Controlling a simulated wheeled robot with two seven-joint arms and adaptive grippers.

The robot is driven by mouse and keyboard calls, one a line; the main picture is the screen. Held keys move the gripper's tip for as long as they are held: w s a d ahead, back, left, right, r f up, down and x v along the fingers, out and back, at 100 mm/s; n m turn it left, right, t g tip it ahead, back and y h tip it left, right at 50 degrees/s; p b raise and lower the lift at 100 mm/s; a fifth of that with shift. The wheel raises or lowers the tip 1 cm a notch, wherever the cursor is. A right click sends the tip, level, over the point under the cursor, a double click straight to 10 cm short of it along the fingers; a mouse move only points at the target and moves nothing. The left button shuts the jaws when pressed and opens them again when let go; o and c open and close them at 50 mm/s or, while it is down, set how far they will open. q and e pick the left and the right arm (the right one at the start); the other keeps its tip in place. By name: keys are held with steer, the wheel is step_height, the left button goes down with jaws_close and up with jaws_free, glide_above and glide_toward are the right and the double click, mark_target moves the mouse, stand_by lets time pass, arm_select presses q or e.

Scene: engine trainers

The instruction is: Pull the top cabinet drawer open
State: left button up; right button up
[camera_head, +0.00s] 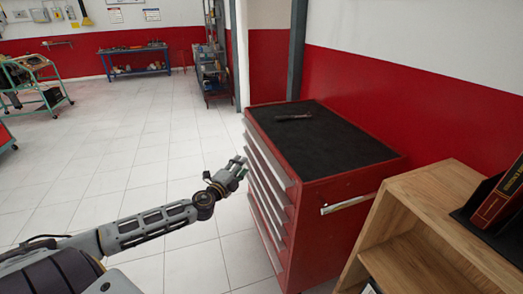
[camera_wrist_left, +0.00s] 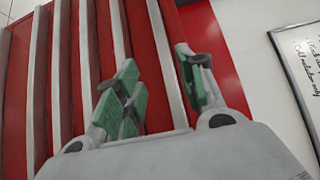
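The red cabinet (camera_head: 345,190) has a black top and several drawers with long pale handle strips on its left-facing front. The top drawer (camera_head: 268,160) looks shut, flush with the others. My left gripper (camera_head: 240,168) is at the upper part of this front, close to the top handle strip. In the left wrist view my left gripper (camera_wrist_left: 162,88) is open, with green-padded fingers apart. A pale handle strip (camera_wrist_left: 164,55), which looks like the uppermost one, runs between the fingers in that picture; I cannot tell whether they touch it. My right gripper is out of view.
A dark tool (camera_head: 293,117) lies on the cabinet top. A wooden shelf (camera_head: 430,205) with a red book stands close by at the right. The tiled floor (camera_head: 130,165) left of the drawers is clear. A blue workbench (camera_head: 135,65) is far back.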

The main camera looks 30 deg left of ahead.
mark_target(258, 147)
arm_select(q)
steer(key=shift+r, duration=0.1)
steer(key=shift+w, duration=0.2)
stand_by(0.4)
steer(key=w+a, duration=0.1)
steer(key=w, duration=1.2)
steer(key=shift+w, duration=0.15)
stand_by(1.3)
steer(key=shift+c, duration=0.5)
jaws_close()
